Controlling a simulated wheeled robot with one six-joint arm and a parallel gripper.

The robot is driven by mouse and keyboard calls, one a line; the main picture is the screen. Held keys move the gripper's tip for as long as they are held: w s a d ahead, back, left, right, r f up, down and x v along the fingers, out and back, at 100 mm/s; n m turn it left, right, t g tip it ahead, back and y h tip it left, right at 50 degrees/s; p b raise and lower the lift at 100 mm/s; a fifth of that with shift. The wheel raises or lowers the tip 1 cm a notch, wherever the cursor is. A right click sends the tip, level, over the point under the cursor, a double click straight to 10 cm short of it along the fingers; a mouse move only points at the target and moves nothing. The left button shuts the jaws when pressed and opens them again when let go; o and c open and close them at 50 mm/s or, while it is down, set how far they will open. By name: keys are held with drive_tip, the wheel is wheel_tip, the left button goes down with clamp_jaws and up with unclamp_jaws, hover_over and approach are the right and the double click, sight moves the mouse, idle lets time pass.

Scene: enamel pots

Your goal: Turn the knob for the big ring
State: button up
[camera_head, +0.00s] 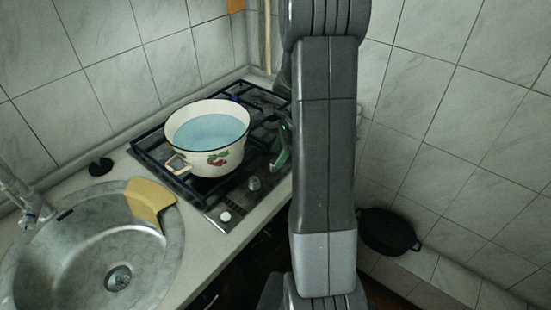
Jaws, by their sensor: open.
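The gas hob (215,205) has a dark top with black grates and stands in the counter. A white knob (224,216) sits at its near front corner, and a grey knob (254,183) sits further along the front edge. Knobs beyond it are hidden by my arm, and I cannot tell which knob serves the big ring. A cream enamel pot (208,138) with cherries and a blue inside stands on the grates and hides the burners under it. My gripper (280,151) shows only partly at the arm's left edge, by the hob's front right side. It is open, with nothing seen in it.
A round metal sink (60,255) with a tap (28,203) is at the left. A yellow piece (150,203) lies over its rim. A small black item (100,166) lies behind. A black pan (388,232) is low at the right by the tiled wall.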

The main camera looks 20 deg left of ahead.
sight(274, 161)
drive_tip(key=shift+x, duration=1.65)
drive_tip(key=c, duration=1)
